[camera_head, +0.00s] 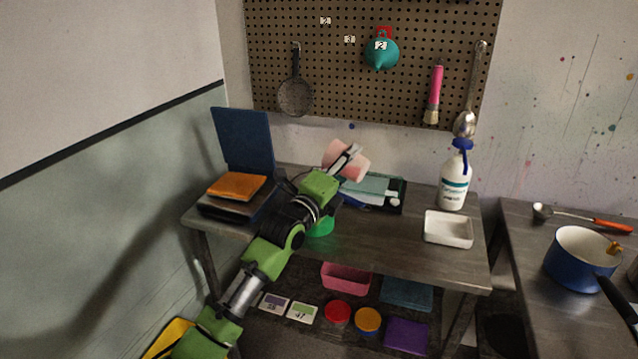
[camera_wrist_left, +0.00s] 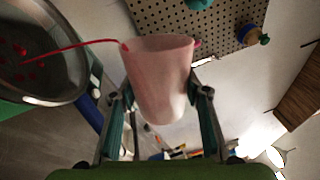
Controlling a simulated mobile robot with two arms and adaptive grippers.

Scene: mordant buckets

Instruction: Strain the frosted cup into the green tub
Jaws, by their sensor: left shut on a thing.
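My left gripper (camera_head: 343,160) is shut on the pink frosted cup (camera_head: 352,172) and holds it tilted above the back of the table. In the left wrist view the cup (camera_wrist_left: 158,80) sits between the fingers, and a thin red stream runs from its rim into a round grey strainer-like vessel (camera_wrist_left: 42,82) with red spots inside. I cannot tell whether that vessel has a mesh. My right gripper is out of view.
A white tray (camera_head: 447,229) and a white bottle with a blue top (camera_head: 454,182) stand on the right of the table. An orange cloth (camera_head: 237,186) lies at left. The front right tabletop is clear.

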